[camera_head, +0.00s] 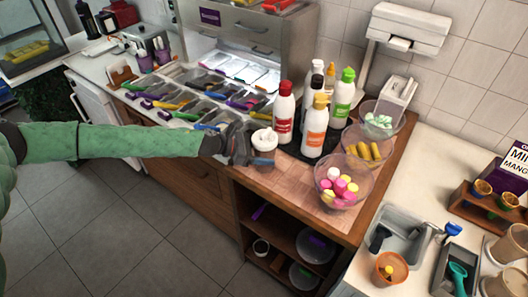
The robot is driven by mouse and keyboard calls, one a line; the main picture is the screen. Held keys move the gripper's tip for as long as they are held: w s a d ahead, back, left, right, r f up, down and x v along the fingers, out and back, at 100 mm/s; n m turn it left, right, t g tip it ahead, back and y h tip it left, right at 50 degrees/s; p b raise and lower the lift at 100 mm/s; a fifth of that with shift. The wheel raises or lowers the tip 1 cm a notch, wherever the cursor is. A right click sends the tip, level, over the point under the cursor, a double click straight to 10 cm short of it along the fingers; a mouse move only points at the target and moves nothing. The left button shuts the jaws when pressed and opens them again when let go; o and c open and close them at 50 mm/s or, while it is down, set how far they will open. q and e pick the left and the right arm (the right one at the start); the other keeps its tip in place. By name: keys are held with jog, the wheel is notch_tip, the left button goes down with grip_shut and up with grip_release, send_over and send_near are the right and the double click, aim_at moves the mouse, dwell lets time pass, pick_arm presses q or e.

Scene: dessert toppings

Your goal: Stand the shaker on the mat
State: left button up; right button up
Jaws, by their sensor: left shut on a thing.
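My left gripper (250,144) reaches in from the left over the wooden counter and is shut on the shaker (265,140). The shaker is a white container with a pale lid and a blue band, and it looks upright. Part of it is hidden by the gripper. The dark mat (291,149) lies just to the right of the shaker, under several sauce bottles. I cannot tell whether the shaker touches the counter. My right gripper is not in view.
A red bottle (284,112) and an orange bottle (315,126) stand close to the shaker. A glass bowl of pink and yellow pieces (343,185) sits nearer the front right. Topping trays (205,83) lie behind on the left. Bare wood (285,183) shows in front of the mat.

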pick_arm(q)
jog(key=shift+f, duration=0.15)
jog(key=o, duration=1.2)
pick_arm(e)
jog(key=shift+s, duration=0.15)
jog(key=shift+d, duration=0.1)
pick_arm(q)
jog(key=shift+r, duration=0.2)
jog(key=shift+a, duration=0.35)
jog(key=shift+b+v, duration=0.65)
jog(key=shift+v, duration=0.35)
jog(key=b+v, duration=0.3)
jog(key=v, duration=0.6)
jog(key=shift+r, duration=0.2)
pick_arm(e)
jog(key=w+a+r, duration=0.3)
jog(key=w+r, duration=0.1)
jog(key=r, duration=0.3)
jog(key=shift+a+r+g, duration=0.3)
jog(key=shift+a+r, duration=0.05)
